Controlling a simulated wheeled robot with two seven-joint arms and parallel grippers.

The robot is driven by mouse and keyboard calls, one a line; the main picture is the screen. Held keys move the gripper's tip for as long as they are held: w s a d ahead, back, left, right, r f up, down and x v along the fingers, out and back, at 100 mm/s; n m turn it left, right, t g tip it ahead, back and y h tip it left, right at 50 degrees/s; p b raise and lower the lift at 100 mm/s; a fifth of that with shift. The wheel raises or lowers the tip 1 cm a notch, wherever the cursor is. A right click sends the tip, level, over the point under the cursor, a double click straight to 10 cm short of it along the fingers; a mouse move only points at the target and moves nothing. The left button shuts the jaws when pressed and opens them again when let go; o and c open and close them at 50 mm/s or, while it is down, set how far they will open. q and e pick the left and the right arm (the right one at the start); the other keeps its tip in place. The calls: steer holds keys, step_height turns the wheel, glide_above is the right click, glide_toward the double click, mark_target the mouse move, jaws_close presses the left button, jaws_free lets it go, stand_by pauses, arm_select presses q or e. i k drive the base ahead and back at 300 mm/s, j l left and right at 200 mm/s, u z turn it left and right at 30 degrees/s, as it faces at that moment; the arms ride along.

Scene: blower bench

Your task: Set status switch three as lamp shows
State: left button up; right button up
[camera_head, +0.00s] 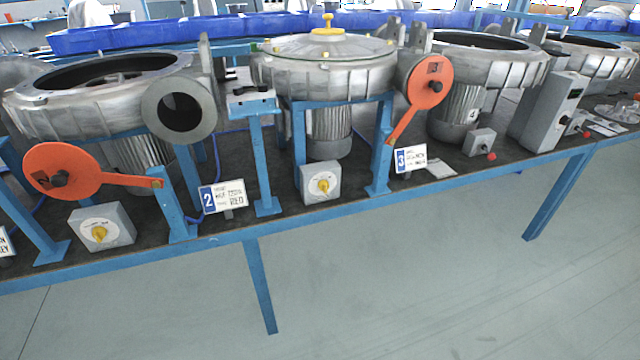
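A white sign marked 3 (410,159) stands on the bench at right of centre. Left of it, a grey switch box (336,180) with a yellow knob (323,185) on a white dial sits below the middle blower (340,75). A similar box (118,220) with a yellow knob (99,233) sits at the left, left of the sign marked 2 (222,195). Which box is switch three I cannot tell for sure. The dial markings are too small to read. I cannot make out a lit lamp. Neither gripper is in view.
Open blowers (110,95) (475,65) flank the middle one. A grey cabinet (550,110) and small red-knobbed box (480,142) stand right. The floor in front (400,280) is clear.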

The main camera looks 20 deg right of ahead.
mark_target(323, 185)
steer(key=u, duration=2.15)
steer(key=i, duration=0.75)
steer(key=i+j, duration=0.1)
steer(key=i, duration=0.6)
steer(key=i+z, duration=0.1)
steer(key=i, duration=0.65)
steer(key=i+j, duration=0.2)
steer(key=i, duration=0.55)
steer(key=i+j, duration=0.1)
steer(key=i, duration=0.6)
steer(key=k+l+z, duration=0.15)
steer(key=k+l, duration=0.4)
steer(key=k, duration=0.2)
steer(key=k+l+z, duration=0.15)
steer(key=k+l, duration=0.5)
steer(key=k+l+z, duration=0.15)
steer(key=k+l, duration=0.6)
steer(key=k+l+z, duration=0.15)
steer(key=k+l, duration=0.55)
steer(key=l, duration=0.1)
